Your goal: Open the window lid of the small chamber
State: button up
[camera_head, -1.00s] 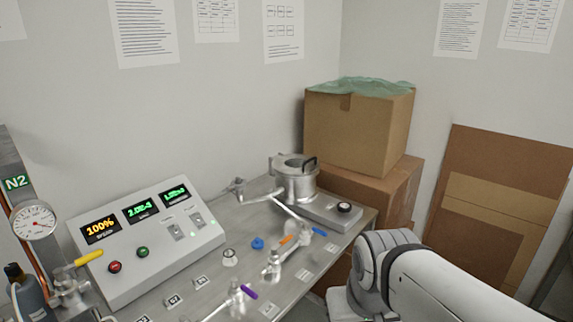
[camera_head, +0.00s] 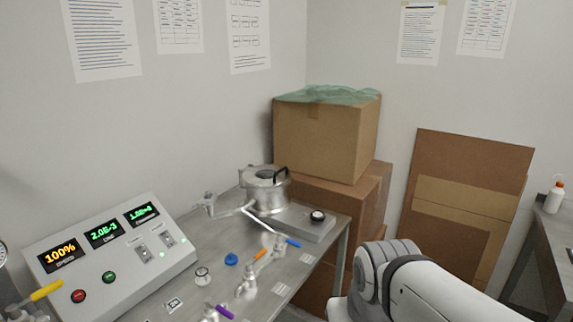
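The small chamber (camera_head: 266,194) is a silvery metal cylinder with a round lid (camera_head: 264,173) on top. A dark curved handle (camera_head: 281,173) stands at the lid's right side. The lid looks seated on the chamber. The chamber stands at the back of the metal bench beside a flat grey unit with a black knob (camera_head: 318,216). My white arm shows at the lower right, away from the chamber. My gripper is out of the picture.
A control box (camera_head: 112,255) with lit displays stands on the bench's left. Pipes and valves with orange (camera_head: 260,254), blue (camera_head: 293,243) and purple (camera_head: 224,311) handles lie in front of the chamber. Stacked cardboard boxes (camera_head: 322,140) stand behind it. Another bench (camera_head: 556,245) is at the far right.

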aim_at(249, 177)
jog(key=z, duration=2)
jog(key=i, duration=1.9)
jog(key=u, duration=0.25)
jog(key=k, duration=0.1)
jog(key=u, duration=3.05)
jog(key=i, duration=1)
jog(key=z, duration=0.05)
